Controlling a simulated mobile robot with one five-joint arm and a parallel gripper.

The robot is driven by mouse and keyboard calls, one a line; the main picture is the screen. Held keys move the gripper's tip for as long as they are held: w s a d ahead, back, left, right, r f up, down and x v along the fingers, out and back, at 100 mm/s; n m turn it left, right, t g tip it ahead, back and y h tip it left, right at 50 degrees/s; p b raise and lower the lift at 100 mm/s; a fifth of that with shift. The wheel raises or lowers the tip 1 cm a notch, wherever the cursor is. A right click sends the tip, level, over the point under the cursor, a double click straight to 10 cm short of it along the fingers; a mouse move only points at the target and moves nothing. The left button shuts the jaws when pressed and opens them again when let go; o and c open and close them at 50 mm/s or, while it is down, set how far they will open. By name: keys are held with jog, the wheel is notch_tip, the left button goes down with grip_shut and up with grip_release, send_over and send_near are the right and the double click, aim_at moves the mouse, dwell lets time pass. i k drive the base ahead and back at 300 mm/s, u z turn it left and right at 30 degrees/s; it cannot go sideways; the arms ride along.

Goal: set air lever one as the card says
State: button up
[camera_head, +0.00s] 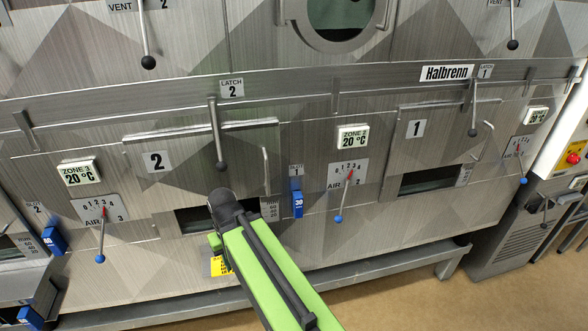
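Air lever one is the small lever (520,163) at the far right of the dryer front, below the right temperature display. It has a blue ball (523,181) at its lower end and a red mark near its pivot on a white scale plate (517,147). The plate's figures are too small to read. A yellow label with dark print (219,266) shows partly behind my arm; I cannot tell whether it is the card. My green arm rises from the bottom centre to a dark joint, well left of the lever. My gripper is not visible.
Similar blue-balled levers, air 2 (343,197) and air 3 (101,233), stand further left. Black-balled latch levers 2 (217,135) and 1 (474,107) hang above the hatches. Blue tags (297,204) jut out. A lower frame rail (400,262) runs along the front; floor is clear at lower right.

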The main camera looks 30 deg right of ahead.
aim_at(523, 180)
jog(key=z, duration=2.7)
jog(key=i, duration=0.55)
jog(key=z, duration=0.05)
jog(key=k, duration=0.7)
jog(key=z, duration=0.95)
